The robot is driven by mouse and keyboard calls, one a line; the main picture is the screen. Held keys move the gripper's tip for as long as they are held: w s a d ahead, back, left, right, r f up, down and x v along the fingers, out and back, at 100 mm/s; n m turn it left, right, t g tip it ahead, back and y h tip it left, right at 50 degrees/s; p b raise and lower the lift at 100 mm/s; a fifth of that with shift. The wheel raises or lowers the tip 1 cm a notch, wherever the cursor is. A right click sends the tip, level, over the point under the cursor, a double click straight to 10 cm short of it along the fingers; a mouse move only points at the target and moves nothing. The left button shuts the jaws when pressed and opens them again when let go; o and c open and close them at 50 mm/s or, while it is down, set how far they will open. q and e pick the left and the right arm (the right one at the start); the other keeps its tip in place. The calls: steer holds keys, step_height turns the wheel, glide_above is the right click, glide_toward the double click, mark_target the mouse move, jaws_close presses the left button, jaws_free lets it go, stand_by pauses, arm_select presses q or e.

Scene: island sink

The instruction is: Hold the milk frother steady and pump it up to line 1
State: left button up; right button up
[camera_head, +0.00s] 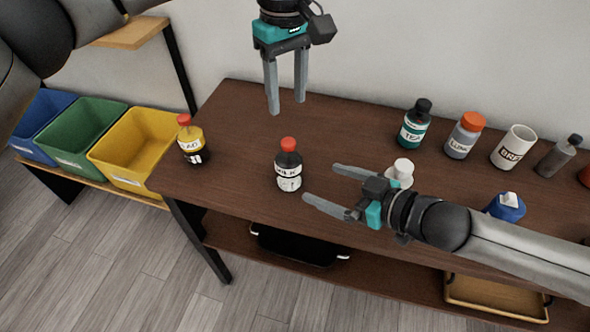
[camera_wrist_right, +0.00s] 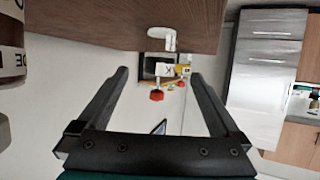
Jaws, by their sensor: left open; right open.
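The milk frother (camera_head: 288,172) is a dark bottle with a red top and a white label, upright on the brown table. In the right wrist view, upside down, what seems to be the frother (camera_wrist_right: 157,95) shows by its red top between the fingers. My left gripper (camera_head: 286,107) is open, pointing down above and behind the frother, apart from it. My right gripper (camera_head: 320,182) is open and low over the table, its fingers pointing at the frother from the right, with a gap between. The line marks are too small to read.
A white object (camera_head: 403,170) is just behind my right wrist; a blue container (camera_head: 506,206) is beside my right arm.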

mark_target(299, 174)
steer(key=x, duration=1.1)
steer(key=shift+w+a+f, duration=0.1)
steer(key=shift+a+f, duration=0.05)
steer(key=shift+c, duration=0.2)
steer(key=c, duration=1.4)
stand_by(0.6)
